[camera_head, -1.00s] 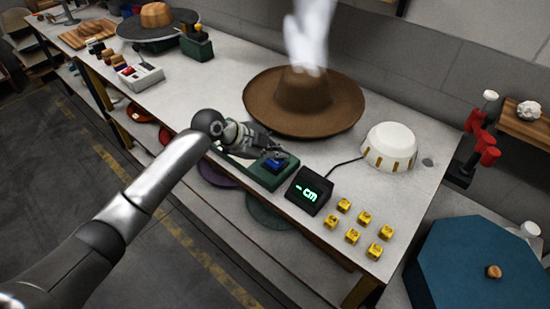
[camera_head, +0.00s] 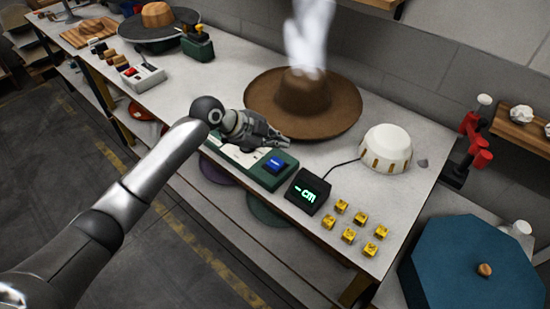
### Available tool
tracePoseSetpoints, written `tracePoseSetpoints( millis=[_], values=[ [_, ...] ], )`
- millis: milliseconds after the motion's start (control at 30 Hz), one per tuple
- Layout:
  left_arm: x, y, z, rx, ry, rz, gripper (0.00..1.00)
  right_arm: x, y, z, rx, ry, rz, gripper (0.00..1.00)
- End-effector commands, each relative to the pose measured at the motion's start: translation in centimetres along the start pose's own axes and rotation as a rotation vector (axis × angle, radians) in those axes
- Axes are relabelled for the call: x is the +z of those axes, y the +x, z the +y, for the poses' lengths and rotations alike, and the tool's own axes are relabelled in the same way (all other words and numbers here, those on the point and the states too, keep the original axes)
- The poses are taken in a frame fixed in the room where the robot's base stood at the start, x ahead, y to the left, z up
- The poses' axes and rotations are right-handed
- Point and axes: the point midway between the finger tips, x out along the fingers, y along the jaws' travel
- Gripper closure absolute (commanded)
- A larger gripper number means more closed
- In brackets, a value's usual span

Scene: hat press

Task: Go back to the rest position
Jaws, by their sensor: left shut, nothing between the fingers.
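My left gripper (camera_head: 284,141) is shut and empty. It hangs just above the green base with a blue button (camera_head: 275,165), near the front edge of the white table. Its arm comes in from the lower left. The brown wide-brimmed hat (camera_head: 303,102) lies on the table behind the gripper, with white steam rising over its crown. The blue button shows clear of the fingers. My right gripper is not in view.
A black display with green signs (camera_head: 308,191), several yellow cubes (camera_head: 349,235) and a white dome (camera_head: 387,148) stand to the right. A blue octagonal lid (camera_head: 480,265) is at lower right. A white box with coloured buttons (camera_head: 140,75) is at the left.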

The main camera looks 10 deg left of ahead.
Motion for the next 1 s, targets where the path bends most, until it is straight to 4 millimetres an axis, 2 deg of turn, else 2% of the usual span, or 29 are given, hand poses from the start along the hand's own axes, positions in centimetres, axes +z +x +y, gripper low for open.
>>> tracePoseSetpoints(
  millis=[767,867,967,1000],
  values=[
    [0.0,0.1,0.2,0.002,-0.003,0.0,1.0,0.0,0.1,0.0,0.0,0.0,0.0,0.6],
    [-0.1,0.5,1.4,0.012,-0.025,-0.002,1.0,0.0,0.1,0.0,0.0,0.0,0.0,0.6],
    [-0.5,1.3,4.3,0.032,-0.089,-0.01,1.0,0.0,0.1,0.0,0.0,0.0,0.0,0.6],
    [-0.6,1.6,5.9,0.04,-0.127,-0.018,1.0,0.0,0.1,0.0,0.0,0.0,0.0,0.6]
  ],
)
